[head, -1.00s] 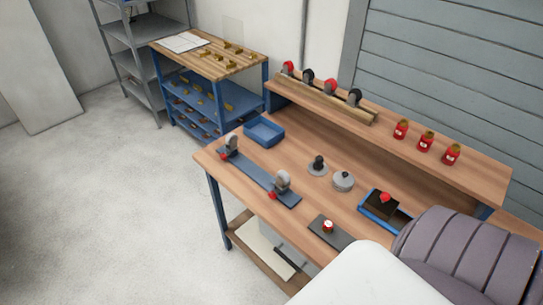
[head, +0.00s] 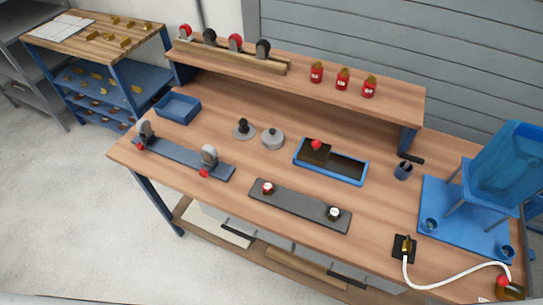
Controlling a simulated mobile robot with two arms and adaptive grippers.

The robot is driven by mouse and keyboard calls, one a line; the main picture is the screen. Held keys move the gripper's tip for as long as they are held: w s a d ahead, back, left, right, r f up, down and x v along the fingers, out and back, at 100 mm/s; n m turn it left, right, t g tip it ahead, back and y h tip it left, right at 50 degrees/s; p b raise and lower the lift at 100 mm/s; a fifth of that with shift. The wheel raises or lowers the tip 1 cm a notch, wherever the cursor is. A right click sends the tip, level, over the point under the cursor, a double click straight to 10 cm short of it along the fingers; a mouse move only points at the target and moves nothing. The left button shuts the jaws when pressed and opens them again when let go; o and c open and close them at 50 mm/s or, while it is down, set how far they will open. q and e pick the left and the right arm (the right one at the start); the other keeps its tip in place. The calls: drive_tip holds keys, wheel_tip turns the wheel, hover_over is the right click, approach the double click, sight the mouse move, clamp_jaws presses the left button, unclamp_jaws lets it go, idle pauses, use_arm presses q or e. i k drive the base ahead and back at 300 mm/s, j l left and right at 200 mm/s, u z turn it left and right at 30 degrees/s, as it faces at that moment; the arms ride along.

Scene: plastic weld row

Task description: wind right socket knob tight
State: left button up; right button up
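A blue rail (head: 178,157) lies along the bench's front left in the head view. It carries two grey upright socket-like holders, a left one (head: 146,130) and a right one (head: 209,155). Each has a small red knob low at its front: the left knob (head: 138,142) and the right knob (head: 203,174). I cannot tell how tight either knob is. A dark plate (head: 300,203) to the right bears a red-and-white round piece (head: 267,187) and a white-topped one (head: 334,212). Neither of my grippers is in view.
A blue tray (head: 330,173) holds a dark block with a red knob. Grey round pieces (head: 272,139), a blue bin (head: 178,108) and a raised shelf (head: 300,85) stand behind. A blue stand (head: 500,170) and a white hose (head: 445,286) occupy the right.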

sight(205, 174)
drive_tip(key=i+j+z, duration=0.15)
drive_tip(key=j+z, duration=1.1)
drive_tip(key=i+j, duration=0.05)
drive_tip(key=j, duration=0.05)
